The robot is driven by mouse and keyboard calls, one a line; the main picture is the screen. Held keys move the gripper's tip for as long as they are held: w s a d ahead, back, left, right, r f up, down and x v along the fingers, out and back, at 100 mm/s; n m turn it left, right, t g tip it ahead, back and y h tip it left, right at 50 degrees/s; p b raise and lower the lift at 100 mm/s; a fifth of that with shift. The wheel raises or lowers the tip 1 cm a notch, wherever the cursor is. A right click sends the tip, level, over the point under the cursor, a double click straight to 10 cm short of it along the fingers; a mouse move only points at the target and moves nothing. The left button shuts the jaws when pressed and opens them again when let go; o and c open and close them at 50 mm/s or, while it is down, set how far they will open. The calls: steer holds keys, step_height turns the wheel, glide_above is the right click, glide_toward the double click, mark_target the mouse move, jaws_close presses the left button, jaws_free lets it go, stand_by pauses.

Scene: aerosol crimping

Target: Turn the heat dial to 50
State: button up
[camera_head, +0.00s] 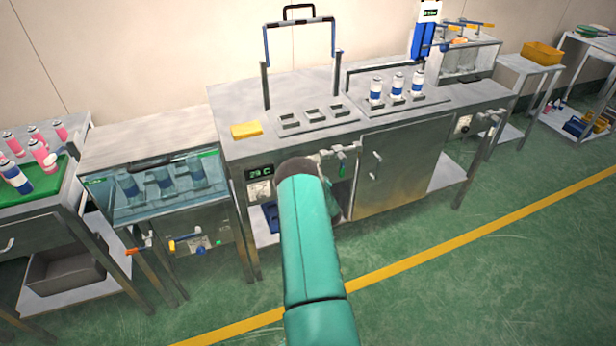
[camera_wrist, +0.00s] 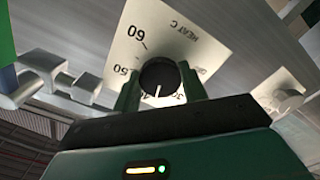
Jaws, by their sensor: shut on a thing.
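The heat dial (camera_wrist: 160,74) is a round black knob with a white pointer line, on a pale plate (camera_wrist: 150,36) marked HEAT C. In the wrist view, 60 and 50 show to its left and part of 30 at its lower right. The pointer line points down in the picture, between 50 and 30; the label there is hidden. My gripper (camera_wrist: 158,86) is shut on the dial, one teal finger on each side. In the head view my teal arm covers the gripper and dial. A display (camera_head: 261,172) there reads about 29 C.
Pipe fittings with handles (camera_head: 336,152) stick out right of the display, close to my arm. A yellow sponge (camera_head: 246,130) lies on the steel bench top (camera_head: 235,105). A water bath (camera_head: 155,190) stands left.

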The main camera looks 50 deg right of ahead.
steer(key=m, duration=1.5)
steer(key=shift+a, duration=0.1)
stand_by(0.3)
steer(key=o, duration=1)
steer(key=shift+c, duration=0.2)
steer(key=v, duration=1.3)
steer(key=shift+s+a, duration=0.2)
steer(key=shift+s, duration=0.1)
